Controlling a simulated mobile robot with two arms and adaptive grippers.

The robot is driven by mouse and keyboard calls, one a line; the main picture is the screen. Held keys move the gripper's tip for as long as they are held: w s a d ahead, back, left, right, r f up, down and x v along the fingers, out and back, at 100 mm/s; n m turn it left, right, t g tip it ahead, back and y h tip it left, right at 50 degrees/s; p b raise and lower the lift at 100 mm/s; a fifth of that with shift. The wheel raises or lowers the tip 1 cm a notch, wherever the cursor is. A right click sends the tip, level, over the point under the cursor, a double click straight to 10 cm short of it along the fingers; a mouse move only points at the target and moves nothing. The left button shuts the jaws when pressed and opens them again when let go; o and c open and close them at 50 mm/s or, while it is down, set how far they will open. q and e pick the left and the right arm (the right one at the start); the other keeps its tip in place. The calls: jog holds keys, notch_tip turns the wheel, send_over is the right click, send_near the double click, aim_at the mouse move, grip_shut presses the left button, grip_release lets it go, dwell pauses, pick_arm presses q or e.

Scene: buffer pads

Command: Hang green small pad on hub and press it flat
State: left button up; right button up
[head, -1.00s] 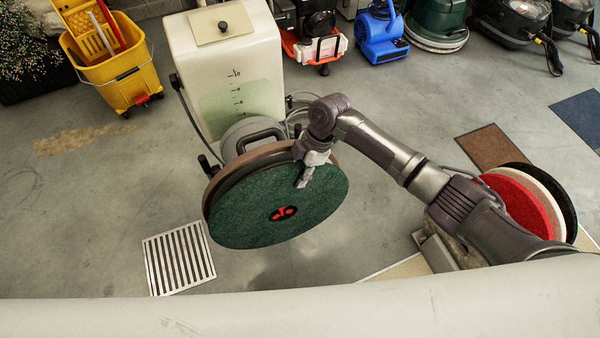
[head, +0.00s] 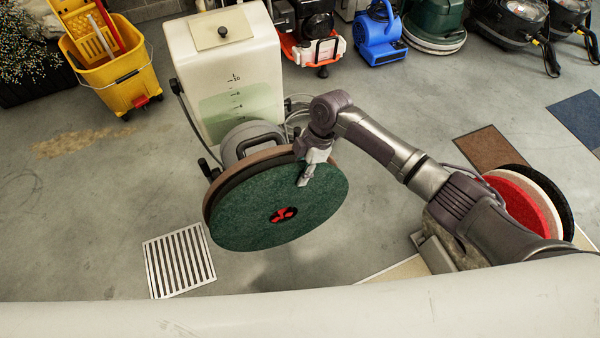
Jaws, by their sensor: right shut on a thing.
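The green pad (head: 250,215) is a round disc with a red hub (head: 283,214) showing at its centre. It lies against the round brown-edged head (head: 222,184) of the floor machine, facing me and tilted. Whether it is fully flat against the head is hard to tell. My right gripper (head: 305,179) is shut on the pad's upper right edge. My left gripper is not in view.
The machine's white tank (head: 225,60) stands behind the head. Red, white and black pads (head: 525,205) stand at right behind my right arm. A yellow mop bucket (head: 115,65), a blue blower (head: 378,35) and other machines line the back. A floor grate (head: 180,262) lies at lower left.

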aim_at(304, 162)
jog(key=shift+w+d+r+p, duration=0.15)
jog(key=shift+w+r+p, duration=0.25)
jog(key=shift+r, duration=0.5)
jog(key=shift+w+d+r+p, duration=0.15)
jog(key=shift+w+r+p, duration=0.1)
jog(key=shift+r, duration=0.2)
jog(key=shift+w+d+r+p, duration=0.15)
jog(key=shift+w+r+p, duration=0.1)
jog(key=shift+r, duration=0.2)
jog(key=o, duration=0.8)
jog(key=shift+s, duration=0.1)
jog(key=shift+o, duration=0.7)
jog(key=shift+s+f, duration=0.15)
